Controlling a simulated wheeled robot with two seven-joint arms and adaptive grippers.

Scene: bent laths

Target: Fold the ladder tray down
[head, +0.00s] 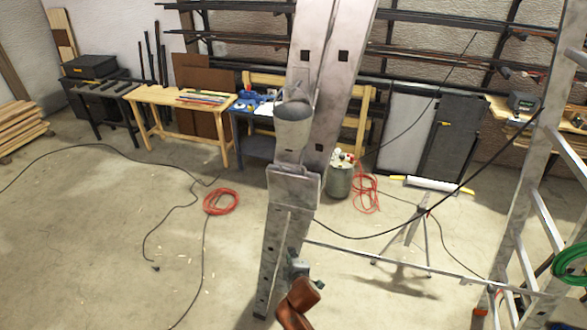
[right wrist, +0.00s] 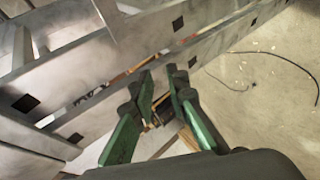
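The grey metal ladder fills the middle of the head view; its near rail (head: 330,75) with square holes rises past the top edge. A rounded grey part (head: 292,127) and a blocky bracket (head: 293,186) sit along it. I cannot tell which part is the tray. My right gripper (head: 297,268) shows small and dark green at the rail's lower end, partly hidden. In the right wrist view its two green fingers (right wrist: 162,83) are apart, close to a holed rail (right wrist: 175,28); no part is clearly clamped between them. My left gripper is not in view.
A second ladder section (head: 517,215) stands at right, joined by a thin bar (head: 400,262). Benches (head: 180,97), a bucket (head: 339,182), a red cable coil (head: 221,201) and a tripod stand (head: 415,225) are behind. A black cable crosses the floor; the left floor is mostly open.

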